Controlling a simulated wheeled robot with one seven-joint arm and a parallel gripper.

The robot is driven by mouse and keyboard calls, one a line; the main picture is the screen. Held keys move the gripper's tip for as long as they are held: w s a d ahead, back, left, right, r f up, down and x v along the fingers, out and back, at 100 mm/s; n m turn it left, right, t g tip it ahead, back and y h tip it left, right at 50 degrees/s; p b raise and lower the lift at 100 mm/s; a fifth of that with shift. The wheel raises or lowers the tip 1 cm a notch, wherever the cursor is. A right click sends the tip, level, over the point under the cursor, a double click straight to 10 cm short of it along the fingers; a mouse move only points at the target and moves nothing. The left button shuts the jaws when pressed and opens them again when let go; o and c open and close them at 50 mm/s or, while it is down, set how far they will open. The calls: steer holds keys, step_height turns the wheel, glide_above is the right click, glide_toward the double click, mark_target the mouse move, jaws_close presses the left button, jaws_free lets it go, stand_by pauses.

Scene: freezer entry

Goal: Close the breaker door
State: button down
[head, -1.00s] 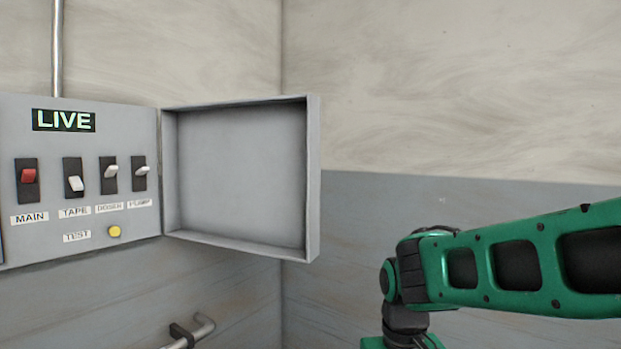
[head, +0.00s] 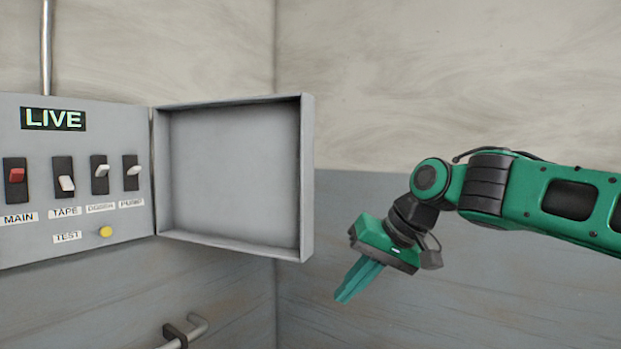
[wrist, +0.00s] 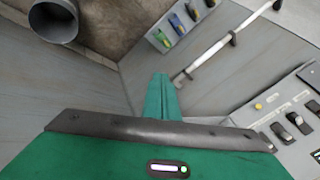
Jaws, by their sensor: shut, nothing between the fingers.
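The breaker door (head: 235,172) is a grey shallow lid, swung wide open to the right of the breaker panel (head: 125,218) in the head view. Its hollow inner side faces me, and its hinge edge is on the left. The panel carries a LIVE sign, several switches and a yellow TEST button. My gripper (head: 345,296) is shut and empty. It is right of the door's free edge and lower, apart from it, with fingers pointing down and left. The wrist view shows the closed fingers (wrist: 160,97) and part of the panel (wrist: 262,118) at right; the door is not clearly visible there.
A metal handle or pipe (head: 198,328) sticks out below the door. The wrist view shows a long light bar (wrist: 225,42), a round grey pipe opening (wrist: 53,20) and several small coloured items (wrist: 177,22). The wall space right of the door is free.

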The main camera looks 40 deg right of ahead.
steer(key=w+d+r+t+y, duration=0.2)
steer(key=w+d+r+y, duration=0.15)
steer(key=r, duration=0.55)
steer(key=w+d+r+t+y, duration=0.3)
steer(key=d+r, duration=0.2)
steer(key=r, duration=0.4)
steer(key=w+d+r+m+t+y, duration=0.1)
steer(key=w+d+r+m+y, duration=0.2)
steer(key=w+d, duration=0.55)
steer(key=w+a+f, duration=0.1)
steer(key=w+a, duration=0.4)
steer(key=a, duration=0.4)
steer(key=shift+a+f+y, duration=0.15)
steer(key=shift+a+y, duration=0.15)
steer(key=shift+y, duration=0.05)
steer(key=shift+s, duration=0.1)
